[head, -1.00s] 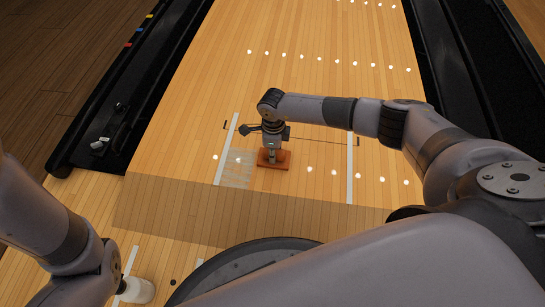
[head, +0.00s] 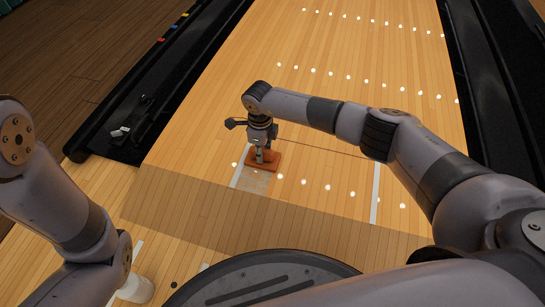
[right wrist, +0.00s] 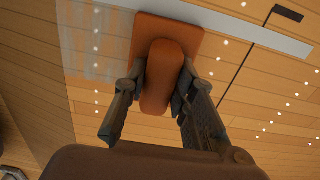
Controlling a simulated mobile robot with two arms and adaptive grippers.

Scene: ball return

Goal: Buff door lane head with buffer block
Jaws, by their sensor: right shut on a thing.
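The buffer block (head: 264,166) is an orange-brown rectangular pad. The right wrist view shows its rounded upright handle (right wrist: 164,78) between my fingers. My right gripper (head: 262,150) is shut on that handle, holding the block at the lane surface; exact contact is hard to judge. A pale hazy patch (head: 255,182) lies on the wooden lane head beside a white line, and the block covers part of it. The patch also shows in the right wrist view (right wrist: 92,50), left of the block. My left arm is at lower left; its gripper fingers are not visible.
Black gutters (head: 175,85) border the lane on both sides. A second white line (head: 375,192) and rows of white dots mark the lane. A white rounded object (head: 136,289) shows at the bottom left beside my left arm. The lane beyond the block is clear.

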